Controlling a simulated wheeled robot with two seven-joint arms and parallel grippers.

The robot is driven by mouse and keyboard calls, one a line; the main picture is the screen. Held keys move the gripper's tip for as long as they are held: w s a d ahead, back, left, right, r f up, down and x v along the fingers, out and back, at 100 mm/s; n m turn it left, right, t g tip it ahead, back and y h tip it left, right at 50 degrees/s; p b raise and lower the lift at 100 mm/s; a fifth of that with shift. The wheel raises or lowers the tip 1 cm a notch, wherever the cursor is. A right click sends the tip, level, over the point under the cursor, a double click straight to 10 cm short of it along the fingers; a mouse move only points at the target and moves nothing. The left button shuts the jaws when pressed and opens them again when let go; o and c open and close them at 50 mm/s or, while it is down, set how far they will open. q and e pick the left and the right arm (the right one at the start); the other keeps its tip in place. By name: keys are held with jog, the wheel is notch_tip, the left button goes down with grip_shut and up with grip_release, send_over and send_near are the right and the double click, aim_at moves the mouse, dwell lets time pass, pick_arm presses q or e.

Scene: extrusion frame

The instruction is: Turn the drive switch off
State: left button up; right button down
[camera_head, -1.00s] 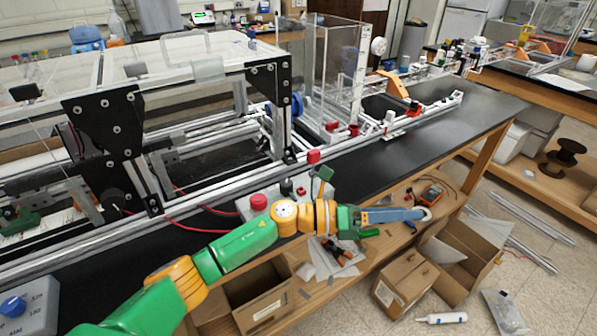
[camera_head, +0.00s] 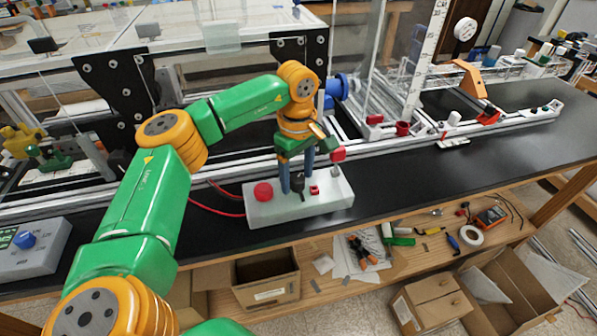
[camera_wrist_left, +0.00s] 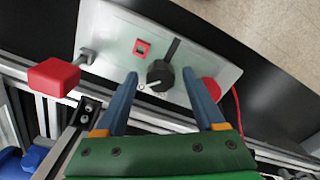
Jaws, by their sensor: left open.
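A light grey control box (camera_head: 335,200) sits at the bench's front edge. It carries a black rotary switch (camera_wrist_left: 160,72) with a long bar, a small red rocker switch (camera_wrist_left: 141,47) and a round red button (camera_head: 263,191). I cannot tell for sure which is the drive switch. My left gripper (camera_head: 297,184) points down over the box, open, with its blue fingertips on either side of the black switch. In the left wrist view, the gripper (camera_wrist_left: 160,74) straddles the switch. Contact cannot be told. My right gripper is out of view.
A red block on a post (camera_head: 338,154) stands close beside the gripper; it also shows in the wrist view (camera_wrist_left: 53,77). The aluminium rail frame runs behind the box. A grey box with a blue knob (camera_head: 24,240) is at left. Black bench top is clear to the right.

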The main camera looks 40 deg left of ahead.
pick_arm(q)
jog(key=shift+s, duration=0.1)
grip_shut()
jog(key=shift+r+n, duration=0.1)
jog(key=shift+n, duration=0.3)
jog(key=n+p, duration=0.1)
jog(key=n, duration=0.7)
jog(key=n+p, duration=0.1)
jog(key=n, duration=0.4)
jog(key=shift+n, duration=2)
grip_release()
